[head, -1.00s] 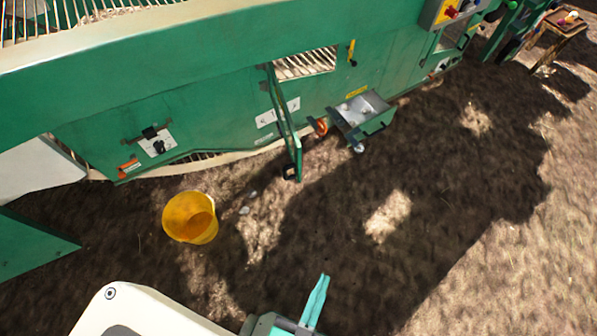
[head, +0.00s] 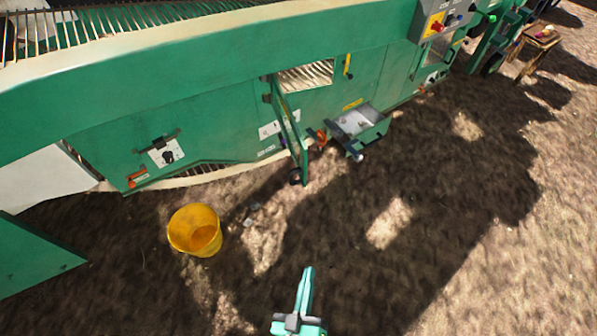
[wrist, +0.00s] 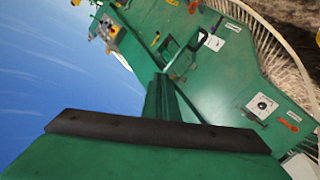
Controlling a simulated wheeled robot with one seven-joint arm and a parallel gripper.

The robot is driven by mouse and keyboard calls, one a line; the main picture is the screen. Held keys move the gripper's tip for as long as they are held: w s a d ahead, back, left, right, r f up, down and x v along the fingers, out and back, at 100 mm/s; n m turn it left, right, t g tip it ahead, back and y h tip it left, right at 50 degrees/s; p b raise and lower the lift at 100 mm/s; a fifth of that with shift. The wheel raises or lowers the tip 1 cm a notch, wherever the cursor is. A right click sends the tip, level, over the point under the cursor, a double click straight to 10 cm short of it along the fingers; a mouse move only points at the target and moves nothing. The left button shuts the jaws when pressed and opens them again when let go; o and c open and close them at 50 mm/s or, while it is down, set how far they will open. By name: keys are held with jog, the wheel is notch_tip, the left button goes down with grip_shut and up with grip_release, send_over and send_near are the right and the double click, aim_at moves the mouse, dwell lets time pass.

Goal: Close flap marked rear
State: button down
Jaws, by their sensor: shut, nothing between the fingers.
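A green flap (head: 290,130) stands swung out from the side of the green onion elevator (head: 220,125), beside a slatted opening (head: 306,76). I see it nearly edge-on, and its foot reaches low near the ground. The labels on the machine are too small to read, so I cannot tell which one says rear. My gripper (head: 308,270) is shut and empty, in front of the flap and below it in the picture, apart from it. In the wrist view my shut fingers (wrist: 166,96) point toward the machine's side, touching nothing that I can see.
A yellow bucket (head: 195,231) stands on the soil left of my gripper. A grey-green metal tray (head: 357,122) juts from the machine right of the flap. A control box (head: 440,22) and a small wooden table (head: 536,42) are at the upper right. The ground at right is clear.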

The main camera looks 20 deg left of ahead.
jog(key=w+a+f+n+y, duration=0.2)
jog(key=w+a+n, duration=0.25)
jog(key=w, duration=0.35)
jog(key=w+a+f+n+y, duration=0.2)
jog(key=w+a+f+n, duration=0.15)
jog(key=w+n, duration=0.35)
jog(key=w+a+f+n+y, duration=0.2)
jog(key=w+a+n, duration=0.25)
jog(key=w, duration=0.45)
jog(key=w+a, duration=0.1)
jog(key=w, duration=1)
jog(key=shift+w+r, duration=0.2)
jog(key=shift+w, duration=0.1)
jog(key=shift+a, duration=0.1)
jog(key=shift+w, duration=0.1)
